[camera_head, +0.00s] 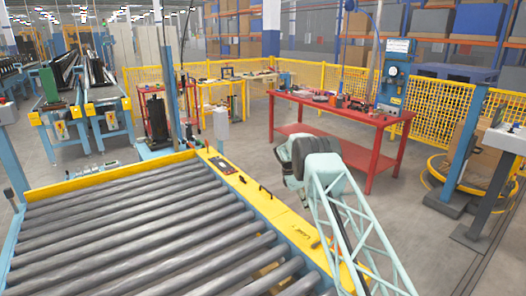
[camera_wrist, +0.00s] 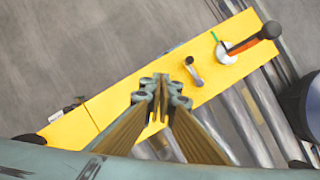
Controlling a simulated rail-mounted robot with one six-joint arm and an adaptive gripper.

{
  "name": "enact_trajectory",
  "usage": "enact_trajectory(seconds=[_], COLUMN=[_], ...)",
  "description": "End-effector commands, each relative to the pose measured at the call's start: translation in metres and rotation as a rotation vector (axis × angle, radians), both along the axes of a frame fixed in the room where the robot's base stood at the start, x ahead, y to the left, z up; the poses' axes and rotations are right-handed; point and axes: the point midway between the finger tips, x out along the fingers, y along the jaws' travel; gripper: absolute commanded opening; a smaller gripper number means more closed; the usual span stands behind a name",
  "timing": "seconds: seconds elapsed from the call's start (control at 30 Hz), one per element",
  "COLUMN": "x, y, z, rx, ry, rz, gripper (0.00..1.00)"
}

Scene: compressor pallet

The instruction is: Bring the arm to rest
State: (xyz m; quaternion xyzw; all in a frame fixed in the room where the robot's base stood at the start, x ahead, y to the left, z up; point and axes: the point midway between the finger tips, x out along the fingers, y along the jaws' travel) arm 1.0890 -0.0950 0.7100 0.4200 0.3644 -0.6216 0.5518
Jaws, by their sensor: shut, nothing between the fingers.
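My gripper (camera_wrist: 161,85) shows in the wrist view with its two fingers together and nothing between them. It points down over the yellow side plate (camera_wrist: 110,97) of the roller conveyor, and I cannot tell its exact height above it. In the head view my pale green arm (camera_head: 345,215) reaches over the conveyor's right side, its wrist bent near the plate. The fingers are not clearly visible there. A hand tool with an orange and black handle (camera_wrist: 245,46) and a small metal fitting (camera_wrist: 192,70) are on the plate, right of my fingers.
The grey roller bed (camera_head: 150,235) is bare at the left. A red workbench (camera_head: 340,117) with small items stands behind my arm. Yellow mesh fencing (camera_head: 432,112) and a blue post (camera_head: 465,140) stand at the right. Open grey floor lies between the conveyor and the bench.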

Motion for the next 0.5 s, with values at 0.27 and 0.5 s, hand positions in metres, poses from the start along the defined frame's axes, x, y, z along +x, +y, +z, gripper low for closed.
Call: enact_trajectory(seconds=[0.27, 0.5], x=[-0.006, -0.017], y=[0.003, 0.008], z=[0.051, 0.101], rx=[0.014, 0.033], ry=[-0.034, -0.069], rz=[-0.049, -0.104], gripper=[0.00, 0.00])
